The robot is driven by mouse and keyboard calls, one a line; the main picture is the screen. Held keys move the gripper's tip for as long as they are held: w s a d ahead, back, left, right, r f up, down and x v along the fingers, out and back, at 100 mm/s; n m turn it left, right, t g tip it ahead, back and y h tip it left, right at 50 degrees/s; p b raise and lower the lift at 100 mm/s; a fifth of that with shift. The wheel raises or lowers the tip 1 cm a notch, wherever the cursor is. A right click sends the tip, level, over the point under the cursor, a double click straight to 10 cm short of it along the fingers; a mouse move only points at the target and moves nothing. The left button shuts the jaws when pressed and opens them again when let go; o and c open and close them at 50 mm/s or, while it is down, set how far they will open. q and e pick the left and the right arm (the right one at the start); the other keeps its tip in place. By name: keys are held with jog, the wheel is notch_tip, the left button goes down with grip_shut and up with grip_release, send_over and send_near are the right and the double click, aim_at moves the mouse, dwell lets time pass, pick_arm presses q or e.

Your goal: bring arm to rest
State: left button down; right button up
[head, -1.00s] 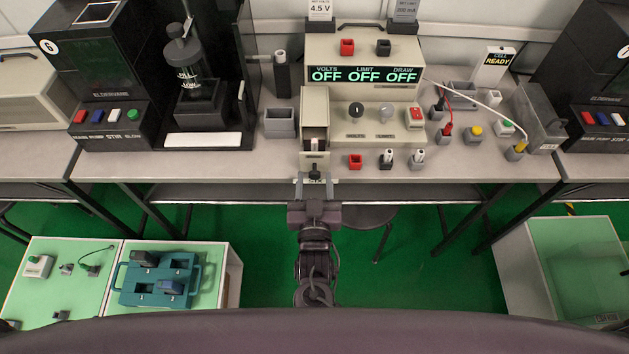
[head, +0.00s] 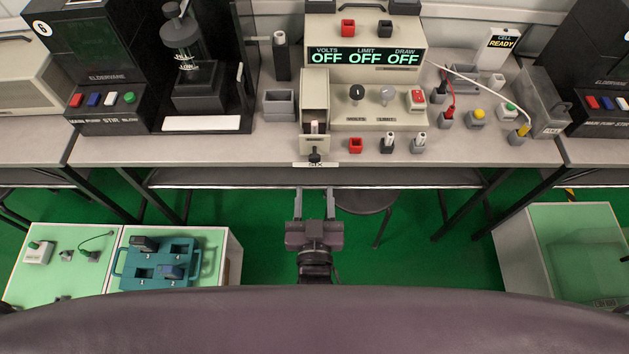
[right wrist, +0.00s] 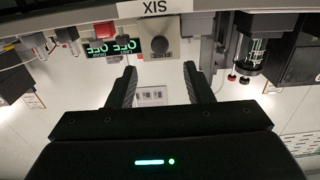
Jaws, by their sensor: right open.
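My right gripper (head: 315,204) is open and empty. It is out in front of the bench edge, below the small beige box (head: 314,100) in the head view, with a visible gap between its fingertips and the box. The box stands at the bench front, with a dark knob (head: 314,155) and a label reading SIX (head: 316,165) at its front. In the right wrist view the two dark fingers (right wrist: 160,85) are spread, and the SIX label (right wrist: 157,8) shows beyond them. My left gripper is not in view.
The grey bench (head: 270,148) carries a power unit (head: 365,57) whose displays read OFF, and several testers. A teal tray (head: 120,270) rests on a low cabinet at left. Another low cabinet (head: 510,245) stands at right. A dark stool (head: 372,202) is under the bench.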

jog(key=s+d+f+n+g+y, duration=0.15)
jog(key=d+f+g, duration=0.25)
jog(key=f, duration=0.9)
jog(key=s+d+f+n+g+h, duration=0.1)
jog(key=s+d+f+n+g, duration=0.3)
jog(key=f, duration=1)
jog(key=s+d+f+m+g, duration=0.1)
jog(key=s+d+f+g, duration=0.3)
jog(key=s+d+f, duration=0.3)
jog(key=s+d+f+m+g, duration=0.2)
jog(key=s+d+f+g, duration=0.3)
jog(key=s, duration=1)
jog(key=d+f, duration=0.3)
jog(key=f, duration=0.2)
jog(key=shift+s, duration=0.2)
